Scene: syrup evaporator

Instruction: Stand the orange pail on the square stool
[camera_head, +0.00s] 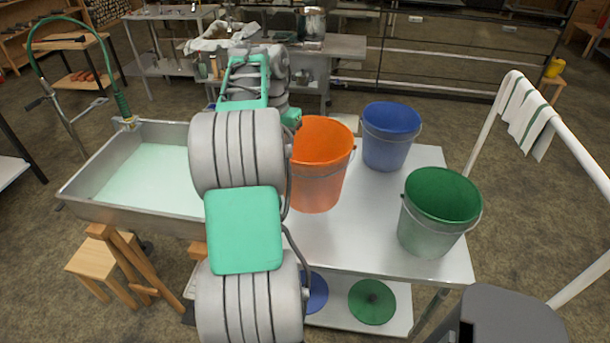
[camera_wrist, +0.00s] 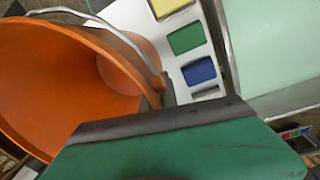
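The orange pail (camera_head: 320,165) stands upright on the metal table (camera_head: 345,245), just right of my arm. In the wrist view the orange pail (camera_wrist: 60,75) fills the left side, with its mouth and wire handle showing. My gripper (camera_wrist: 165,112) shows there as a green part with a dark edge, close against the pail's rim. Whether it grips the rim is unclear; in the head view my arm hides it. A light wooden stool (camera_head: 92,262) with a squarish seat stands on the floor at the lower left, partly behind a wooden frame.
A blue pail (camera_head: 390,135) and a green pail (camera_head: 440,212) stand on the table, right of the orange one. A sink of pale green liquid (camera_head: 150,175) lies left. A white rail (camera_head: 560,120) borders the right. Yellow, green and blue squares (camera_wrist: 187,38) lie beyond the pail.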

